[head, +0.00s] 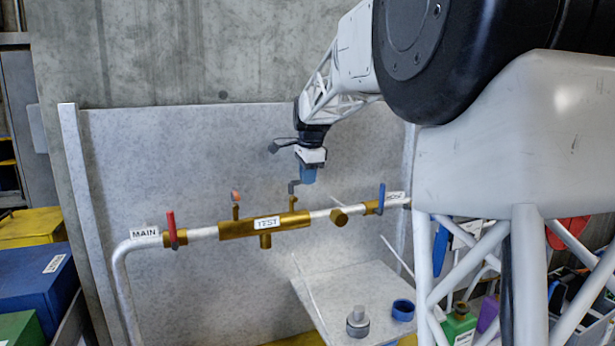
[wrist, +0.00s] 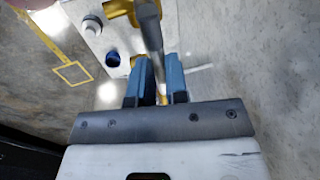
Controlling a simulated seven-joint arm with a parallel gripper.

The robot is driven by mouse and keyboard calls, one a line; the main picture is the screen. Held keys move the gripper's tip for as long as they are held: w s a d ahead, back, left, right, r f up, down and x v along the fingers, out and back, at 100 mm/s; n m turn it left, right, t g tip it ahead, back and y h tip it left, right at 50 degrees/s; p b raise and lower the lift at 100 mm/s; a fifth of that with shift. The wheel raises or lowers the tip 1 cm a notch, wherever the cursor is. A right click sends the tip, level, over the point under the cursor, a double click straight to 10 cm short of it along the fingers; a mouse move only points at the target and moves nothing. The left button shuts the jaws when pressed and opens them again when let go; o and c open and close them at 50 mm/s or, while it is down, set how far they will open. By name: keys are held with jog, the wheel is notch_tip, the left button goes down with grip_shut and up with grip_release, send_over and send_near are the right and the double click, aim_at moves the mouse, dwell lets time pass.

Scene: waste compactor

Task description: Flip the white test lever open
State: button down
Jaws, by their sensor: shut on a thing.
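The brass TEST fitting (head: 258,225) sits in the middle of a pipe run in front of a grey panel. A pale grey lever (head: 293,186) stands on a brass stem at its right end, and this is the likely test lever. My gripper (head: 308,176), with blue fingers, is over the lever's upper end. In the wrist view a grey bar (wrist: 150,32), seemingly the same lever, runs between the fingers of my gripper (wrist: 158,78). The fingers are closed on it, though the contact is partly hidden.
A red handle (head: 170,228) stands at the MAIN pipe and a blue handle (head: 382,198) at the right. An orange-tipped stem (head: 236,204) rises left of the TEST label. Below, a shelf (head: 325,300) holds a grey fitting (head: 358,322) and a blue ring (head: 403,310).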

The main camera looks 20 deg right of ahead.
jog(key=shift+s, duration=0.1)
jog(key=s+a+m+g+h, duration=0.2)
jog(key=s+a+m, duration=0.2)
jog(key=m, duration=1.2)
jog(key=shift+a+m, duration=0.3)
jog(key=shift+s, duration=0.15)
dwell(0.4)
jog(key=c, duration=1.1)
grip_release()
jog(key=shift+r, duration=0.15)
